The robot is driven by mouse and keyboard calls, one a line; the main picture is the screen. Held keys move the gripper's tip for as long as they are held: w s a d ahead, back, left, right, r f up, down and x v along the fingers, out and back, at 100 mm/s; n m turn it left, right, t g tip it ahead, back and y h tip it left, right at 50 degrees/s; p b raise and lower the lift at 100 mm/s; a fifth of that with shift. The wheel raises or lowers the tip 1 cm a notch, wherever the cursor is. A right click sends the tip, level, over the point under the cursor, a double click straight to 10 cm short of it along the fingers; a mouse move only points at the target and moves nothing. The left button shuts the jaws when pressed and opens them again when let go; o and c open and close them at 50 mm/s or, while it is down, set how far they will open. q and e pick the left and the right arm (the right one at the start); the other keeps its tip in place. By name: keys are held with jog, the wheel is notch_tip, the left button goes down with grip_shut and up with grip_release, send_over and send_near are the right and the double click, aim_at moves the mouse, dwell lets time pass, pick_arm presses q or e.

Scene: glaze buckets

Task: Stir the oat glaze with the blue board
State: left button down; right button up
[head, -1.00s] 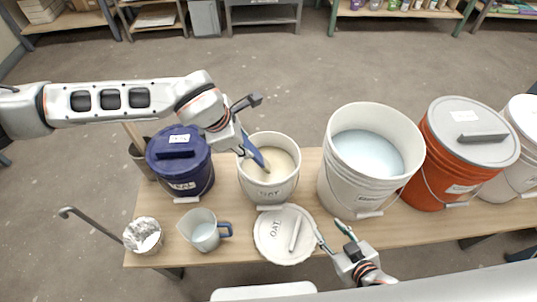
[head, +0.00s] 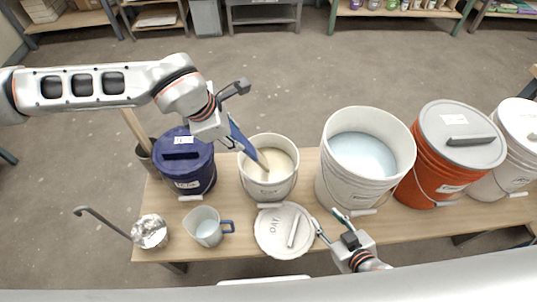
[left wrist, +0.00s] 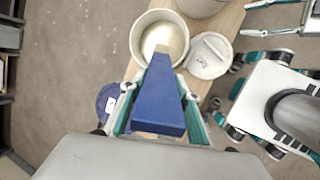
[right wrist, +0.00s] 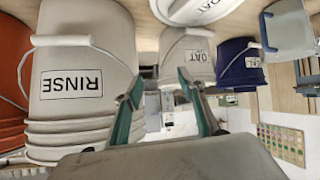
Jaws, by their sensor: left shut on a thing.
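The blue board (head: 242,139) is held in my left gripper (head: 229,118) and slants down into the oat bucket (head: 268,188). Its lower end looks cream-coloured and reaches the cream glaze (head: 277,161); the very tip is hidden. In the left wrist view the blue board (left wrist: 160,100) runs from between the fingers to the bucket mouth (left wrist: 143,32). My right gripper (head: 329,227) is open and empty above the table's front edge, right of the oat lid. In the right wrist view its fingers (right wrist: 162,105) are apart, with the oat bucket (right wrist: 187,60) beyond.
The oat lid (head: 270,240) lies in front of the bucket. A lidded dark blue bucket (head: 195,178) stands left, the rinse bucket (head: 345,185) right, then an orange bucket (head: 425,180). A jug (head: 208,230) and a foil-like cup (head: 150,232) stand at the front left.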

pick_arm(q)
jog(key=v, duration=0.2)
jog(key=shift+a+r+p, duration=0.1)
jog(key=shift+r+p, duration=0.25)
jog(key=shift+p, duration=0.05)
jog(key=shift+p+v, duration=0.55)
jog(key=shift+v, duration=1.9)
jog(key=shift+r, duration=0.1)
